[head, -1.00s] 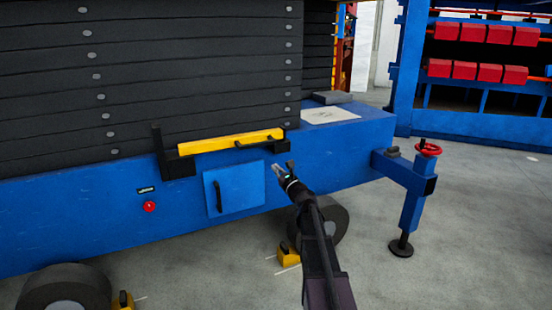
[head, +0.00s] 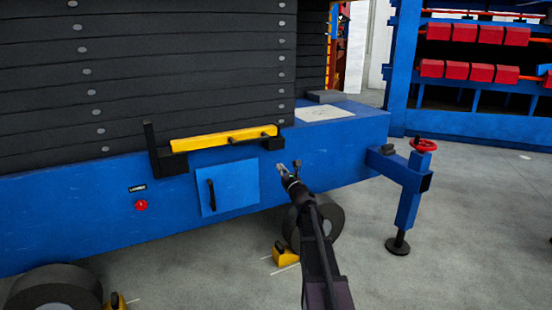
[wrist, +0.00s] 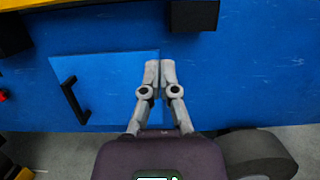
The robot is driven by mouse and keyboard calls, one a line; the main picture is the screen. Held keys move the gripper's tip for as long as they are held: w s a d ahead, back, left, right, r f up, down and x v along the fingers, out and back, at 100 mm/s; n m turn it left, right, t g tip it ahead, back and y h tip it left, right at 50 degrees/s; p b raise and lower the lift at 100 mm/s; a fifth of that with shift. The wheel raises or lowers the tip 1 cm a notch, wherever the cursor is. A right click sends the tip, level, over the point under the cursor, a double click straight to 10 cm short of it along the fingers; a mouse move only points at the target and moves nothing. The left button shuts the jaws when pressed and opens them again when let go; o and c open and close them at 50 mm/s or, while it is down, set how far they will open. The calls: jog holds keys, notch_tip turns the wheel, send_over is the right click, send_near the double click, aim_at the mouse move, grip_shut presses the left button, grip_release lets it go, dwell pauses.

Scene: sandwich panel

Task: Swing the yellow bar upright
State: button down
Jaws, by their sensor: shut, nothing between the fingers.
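The yellow bar (head: 205,141) lies nearly level along the side of the blue trailer, with a slight rise to the right. A black bracket (head: 165,162) holds its left end, and a black block (head: 272,143) is at its right end. A thin black handle (head: 250,136) shows on its front. My gripper (head: 287,165) is below and right of the bar's right end, apart from it. In the wrist view my gripper (wrist: 160,66) has its fingers together and empty, in front of the blue side. Only a strip of the bar (wrist: 40,3) shows at the top left there.
A light-blue hatch (head: 228,189) with a black handle and a red button (head: 141,205) are below the bar. Black stacked panels (head: 150,70) rise behind it. A jack leg with a red handwheel (head: 424,145) stands at right. Grey floor (head: 470,220) is clear at right.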

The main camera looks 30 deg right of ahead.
jog(key=shift+w+r+p, duration=1.05)
jog(key=shift+w, duration=0.5)
jog(key=shift+w+r+p, duration=1)
jog(key=shift+w+r, duration=0.05)
jog(key=shift+w, duration=0.5)
jog(key=shift+w+r+p, duration=1.05)
jog(key=shift+w, duration=0.5)
jog(key=shift+r, duration=0.15)
